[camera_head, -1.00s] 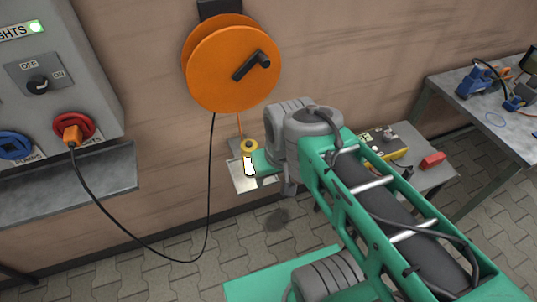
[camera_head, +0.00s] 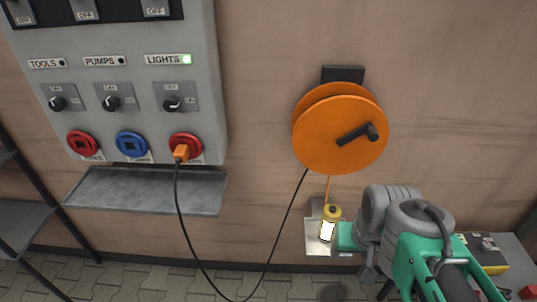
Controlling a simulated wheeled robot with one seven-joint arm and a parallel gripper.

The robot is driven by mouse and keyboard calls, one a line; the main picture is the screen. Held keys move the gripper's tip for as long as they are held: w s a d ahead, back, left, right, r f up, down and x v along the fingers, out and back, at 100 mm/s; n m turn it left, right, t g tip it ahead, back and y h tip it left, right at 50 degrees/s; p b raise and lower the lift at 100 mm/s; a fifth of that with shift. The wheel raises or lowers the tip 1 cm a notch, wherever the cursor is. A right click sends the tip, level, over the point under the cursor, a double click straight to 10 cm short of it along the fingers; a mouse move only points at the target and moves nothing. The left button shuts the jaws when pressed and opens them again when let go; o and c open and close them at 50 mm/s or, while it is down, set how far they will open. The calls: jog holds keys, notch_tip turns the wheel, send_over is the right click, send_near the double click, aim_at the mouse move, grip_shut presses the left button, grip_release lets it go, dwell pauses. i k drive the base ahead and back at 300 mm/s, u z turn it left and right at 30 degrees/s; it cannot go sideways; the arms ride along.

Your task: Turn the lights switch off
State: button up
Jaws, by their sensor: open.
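The lights switch (camera_head: 173,104) is a black rotary knob on a grey plate, the rightmost of three on the wall panel. Its pointer appears turned right, towards ON. The LIGHTS label (camera_head: 162,59) above it has a lit green indicator (camera_head: 186,59). My gripper (camera_head: 345,237) is at the green end of my arm, low at right, well away from the switch. It is open, though its fingers are largely hidden by my wrist. A lit yellow hand lamp (camera_head: 328,228) is just left of it in the picture; I cannot tell whether they touch.
The grey panel (camera_head: 205,60) also carries tools (camera_head: 58,103) and pumps (camera_head: 111,103) knobs, with dark indicators. An orange plug (camera_head: 181,153) and its black cable hang below the lights switch. A metal shelf (camera_head: 150,195) juts out under the panel. An orange cable reel (camera_head: 340,130) stands between panel and arm.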

aim_at(170, 104)
jog(key=u, duration=1.25)
jog(key=i, duration=0.35)
jog(key=u, duration=1.65)
